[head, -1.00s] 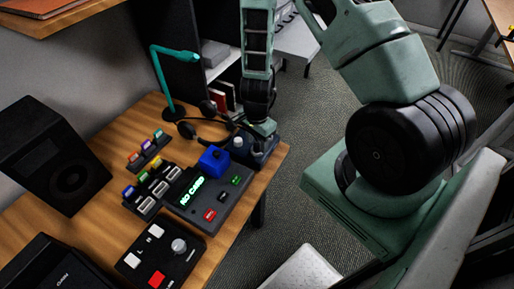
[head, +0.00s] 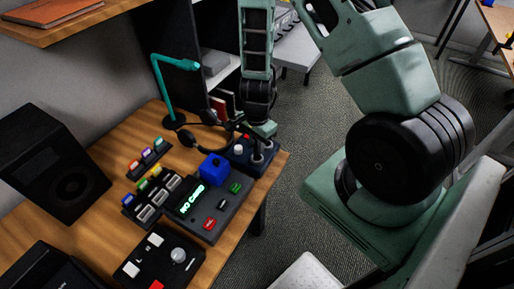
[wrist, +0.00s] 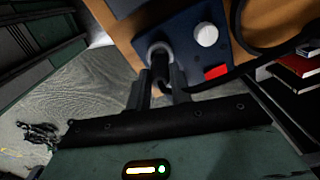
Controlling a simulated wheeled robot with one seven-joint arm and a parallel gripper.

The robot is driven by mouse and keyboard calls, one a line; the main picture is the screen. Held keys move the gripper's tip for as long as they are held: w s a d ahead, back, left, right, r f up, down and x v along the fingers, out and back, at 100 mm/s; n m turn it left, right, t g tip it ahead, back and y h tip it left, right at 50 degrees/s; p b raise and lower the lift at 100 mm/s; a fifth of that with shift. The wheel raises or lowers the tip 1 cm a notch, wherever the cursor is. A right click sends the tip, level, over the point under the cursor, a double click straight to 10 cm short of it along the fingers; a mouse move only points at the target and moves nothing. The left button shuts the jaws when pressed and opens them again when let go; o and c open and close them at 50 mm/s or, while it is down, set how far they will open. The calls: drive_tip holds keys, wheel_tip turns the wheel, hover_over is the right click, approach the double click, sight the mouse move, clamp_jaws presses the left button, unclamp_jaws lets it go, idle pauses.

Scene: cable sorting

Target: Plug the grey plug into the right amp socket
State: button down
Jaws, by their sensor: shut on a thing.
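The amp (head: 240,168) is a dark blue box near the table's right edge, with a white knob and a red patch. In the wrist view the amp (wrist: 190,18) shows its white knob, red patch and a round grey ring. My gripper (head: 263,154) is over the amp's right part. In the wrist view my gripper (wrist: 162,88) is shut on a dark, shadowed plug (wrist: 161,68), whose end meets the grey ring. I cannot tell how deep it sits. The fingers hide part of the plug and the socket area.
A console (head: 205,205) with a blue block (head: 213,168) and a green-lit display stands close by. A headset (head: 205,135) and a teal lamp (head: 165,85) are behind. Dark speakers (head: 55,170) stand at left. Open floor lies right of the table.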

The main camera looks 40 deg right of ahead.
wheel_tip(320, 180, up, 6)
drive_tip(key=shift+r+p, duration=0.1)
drive_tip(key=shift+p, duration=0.3)
drive_tip(key=shift+d+r, duration=0.1)
drive_tip(key=shift+r, duration=0.25)
drive_tip(key=shift+w+d+f+n+b, duration=0.4)
drive_tip(key=shift+d+f+n, duration=0.6)
drive_tip(key=shift+d+f, duration=0.1)
drive_tip(key=shift+w+d+f+n+b, duration=0.35)
drive_tip(key=shift+w+d+f+n, duration=0.05)
drive_tip(key=shift+d+f+n, duration=0.7)
drive_tip(key=shift+w+d+f+n+b, duration=0.4)
drive_tip(key=shift+d+f+n, duration=0.55)
drive_tip(key=shift+f, duration=0.2)
drive_tip(key=shift+f+b, duration=0.8)
drive_tip(key=shift+f, duration=0.4)
drive_tip(key=c, duration=0.7)
unclamp_jaws()
